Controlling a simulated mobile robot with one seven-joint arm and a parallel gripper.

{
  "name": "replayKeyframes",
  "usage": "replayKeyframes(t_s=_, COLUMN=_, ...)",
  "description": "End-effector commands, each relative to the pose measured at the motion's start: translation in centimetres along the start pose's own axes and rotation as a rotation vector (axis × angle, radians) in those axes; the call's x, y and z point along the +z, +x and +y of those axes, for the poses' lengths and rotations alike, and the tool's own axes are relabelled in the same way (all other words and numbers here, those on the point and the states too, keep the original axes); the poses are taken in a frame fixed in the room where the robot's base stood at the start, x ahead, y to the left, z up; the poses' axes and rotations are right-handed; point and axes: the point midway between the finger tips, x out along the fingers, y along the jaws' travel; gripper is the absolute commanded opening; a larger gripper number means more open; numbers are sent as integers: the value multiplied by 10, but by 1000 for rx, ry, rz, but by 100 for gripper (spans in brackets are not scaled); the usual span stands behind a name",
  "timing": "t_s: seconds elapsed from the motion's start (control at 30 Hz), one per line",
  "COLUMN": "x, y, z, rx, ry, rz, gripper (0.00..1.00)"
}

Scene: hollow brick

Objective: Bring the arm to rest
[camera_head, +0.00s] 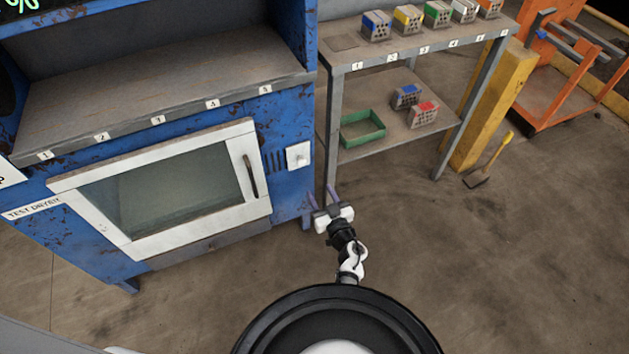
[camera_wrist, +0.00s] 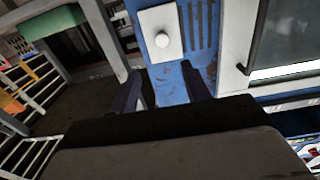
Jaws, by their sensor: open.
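My gripper (camera_head: 324,198) is open with nothing between its fingers. It hangs in the lower middle of the head view, in front of the gap between the blue test dryer and the metal rack. In the wrist view its two dark fingers (camera_wrist: 163,88) stand apart. They point at the blue dryer side panel below a white box with a round knob (camera_wrist: 162,40). My arm reaches forward from the bottom of the head view.
The blue test dryer (camera_head: 284,118) stands at left, its white-framed door (camera_head: 249,160) closed and its numbered shelf bare. The metal rack (camera_head: 335,125) holds several coloured hollow bricks, plus a green tray (camera_head: 362,141) below. A yellow post (camera_head: 495,105) and orange cart (camera_head: 549,85) stand right. Floor at lower right is clear.

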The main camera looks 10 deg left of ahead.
Motion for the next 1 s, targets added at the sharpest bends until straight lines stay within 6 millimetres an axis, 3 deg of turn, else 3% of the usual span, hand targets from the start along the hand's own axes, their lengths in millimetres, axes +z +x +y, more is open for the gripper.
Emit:
replayKeyframes(t_s=0.2, x=0, y=-15, z=0, rx=0, ry=-1, rz=1, gripper=47)
replayKeyframes(t_s=0.77, x=-2, y=-15, z=0, rx=-1, ry=-2, rz=3, gripper=47)
replayKeyframes(t_s=0.87, x=-18, y=-4, z=-3, rx=-7, ry=-21, rz=36, gripper=47)
replayKeyframes(t_s=0.97, x=-60, y=20, z=-12, rx=-20, ry=-63, rz=119, gripper=47)
replayKeyframes(t_s=1.0, x=-83, y=32, z=-18, rx=-26, ry=-84, rz=164, gripper=47)
